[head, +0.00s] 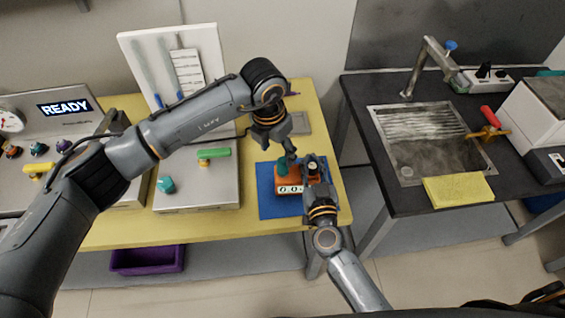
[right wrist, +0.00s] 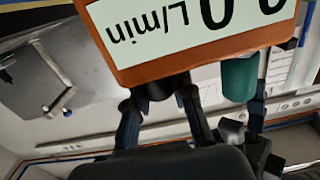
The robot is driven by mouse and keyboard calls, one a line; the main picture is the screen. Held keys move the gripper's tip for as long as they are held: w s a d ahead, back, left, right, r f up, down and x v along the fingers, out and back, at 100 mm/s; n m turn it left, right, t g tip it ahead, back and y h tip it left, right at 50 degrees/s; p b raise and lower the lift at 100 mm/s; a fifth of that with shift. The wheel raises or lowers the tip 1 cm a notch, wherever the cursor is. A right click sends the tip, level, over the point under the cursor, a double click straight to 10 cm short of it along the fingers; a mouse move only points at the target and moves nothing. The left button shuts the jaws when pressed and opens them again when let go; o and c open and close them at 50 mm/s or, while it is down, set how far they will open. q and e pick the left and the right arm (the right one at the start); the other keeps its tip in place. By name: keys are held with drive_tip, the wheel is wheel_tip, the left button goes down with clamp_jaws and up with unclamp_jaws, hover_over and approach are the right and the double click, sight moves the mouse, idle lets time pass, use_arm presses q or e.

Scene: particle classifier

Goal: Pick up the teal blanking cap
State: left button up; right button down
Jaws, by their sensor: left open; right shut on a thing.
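An orange flow meter (head: 290,180) with a white display sits over the blue mat (head: 267,206). A teal cap (head: 283,167) stands at its top left; it is a teal cylinder in the right wrist view (right wrist: 239,79). My right gripper (head: 312,180) is shut on the meter at its right; its fingers (right wrist: 160,105) show against the meter's edge. My left gripper (head: 288,145) is open, just above and close to the teal cap.
A second teal piece (head: 165,184) and a green-handled valve (head: 213,154) are on the metal panel (head: 200,195) to the left. A white board (head: 172,60) stands behind. A dark bench with a sink (head: 410,172) is at right, a purple bin (head: 147,260) below.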

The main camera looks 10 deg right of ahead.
sight(282, 159)
use_arm(q)
drive_tip(key=f, duration=0.2)
drive_tip(key=d+f, duration=0.1)
drive_tip(key=f, duration=0.1)
drive_tip(key=shift+w+d+f, duration=0.1)
drive_tip(key=shift+d+f, duration=0.05)
drive_tip(key=shift+f, duration=0.45)
drive_tip(key=shift+w, duration=0.1)
drive_tip(key=c, duration=1.2)
